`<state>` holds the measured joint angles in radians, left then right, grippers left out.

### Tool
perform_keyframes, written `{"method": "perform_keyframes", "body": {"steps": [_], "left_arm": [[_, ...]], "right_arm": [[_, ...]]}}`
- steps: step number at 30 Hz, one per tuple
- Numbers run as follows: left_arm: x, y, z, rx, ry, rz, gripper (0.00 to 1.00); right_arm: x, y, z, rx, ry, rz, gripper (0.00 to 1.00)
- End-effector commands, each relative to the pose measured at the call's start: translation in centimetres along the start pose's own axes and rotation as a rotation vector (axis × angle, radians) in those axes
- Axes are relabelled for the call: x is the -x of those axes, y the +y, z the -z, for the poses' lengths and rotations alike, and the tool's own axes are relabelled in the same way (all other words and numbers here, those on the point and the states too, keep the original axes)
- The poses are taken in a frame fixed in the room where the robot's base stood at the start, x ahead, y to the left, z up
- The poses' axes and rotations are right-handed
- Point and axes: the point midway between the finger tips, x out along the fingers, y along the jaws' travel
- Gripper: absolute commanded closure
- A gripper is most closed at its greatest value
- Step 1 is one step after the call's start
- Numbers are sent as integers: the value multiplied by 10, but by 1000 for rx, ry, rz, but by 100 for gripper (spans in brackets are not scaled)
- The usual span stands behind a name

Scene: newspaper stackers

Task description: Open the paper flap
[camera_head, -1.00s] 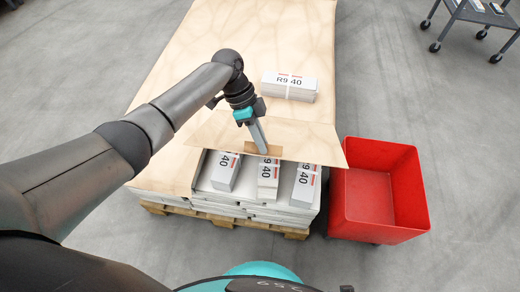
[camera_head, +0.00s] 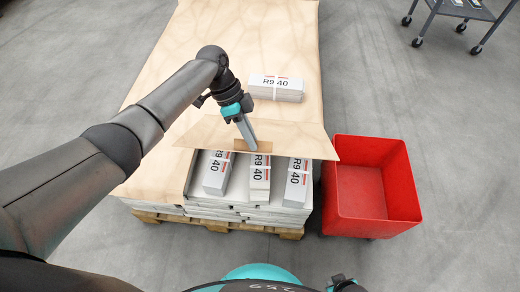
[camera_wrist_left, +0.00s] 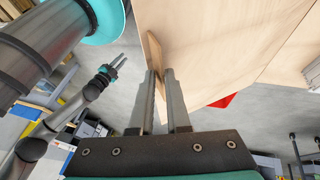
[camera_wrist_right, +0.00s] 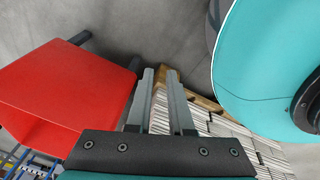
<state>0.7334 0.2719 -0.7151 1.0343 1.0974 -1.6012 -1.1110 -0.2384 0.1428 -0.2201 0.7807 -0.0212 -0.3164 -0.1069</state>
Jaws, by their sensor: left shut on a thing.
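The paper flap (camera_head: 285,138) is the front part of the tan sheet over the pallet stack. It is folded back, with its free edge raised above the front row of newspaper bundles (camera_head: 260,178). My left gripper (camera_head: 252,148) is shut on the brown tab (camera_head: 239,145) at the flap's edge. The tab also shows at the fingers in the left wrist view (camera_wrist_left: 154,55). My right gripper (camera_wrist_right: 159,72) is open and empty, near the red bin and the stack's side. In the head view only a bit of my right arm shows at the bottom.
A red bin (camera_head: 401,210) stands just right of the pallet (camera_head: 260,229). One bundle marked R9 40 (camera_head: 276,88) lies on top of the sheet. A grey cart (camera_head: 455,8) stands far right. The floor between bin and cart is clear.

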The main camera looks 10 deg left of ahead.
Motion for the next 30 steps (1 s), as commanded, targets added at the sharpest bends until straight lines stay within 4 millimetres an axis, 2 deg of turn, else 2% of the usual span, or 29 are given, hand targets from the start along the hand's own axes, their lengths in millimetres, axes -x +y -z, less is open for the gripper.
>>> {"method": "perform_keyframes", "body": {"steps": [1,5,14,21,30], "left_arm": [[3,-8,-2,1,-2,33,100],[3,-8,-2,1,-2,33,100],[3,-8,-2,2,-3,33,100],[3,-8,-2,2,-3,33,100],[3,-8,-2,2,-3,33,100]], "right_arm": [[2,-3,18,86,16,2,87],[12,-13,64,374,42,-1,100],[58,-43,163,1050,93,-66,100],[112,-68,228,1553,109,-170,100],[198,-99,284,2122,74,-346,100]]}}
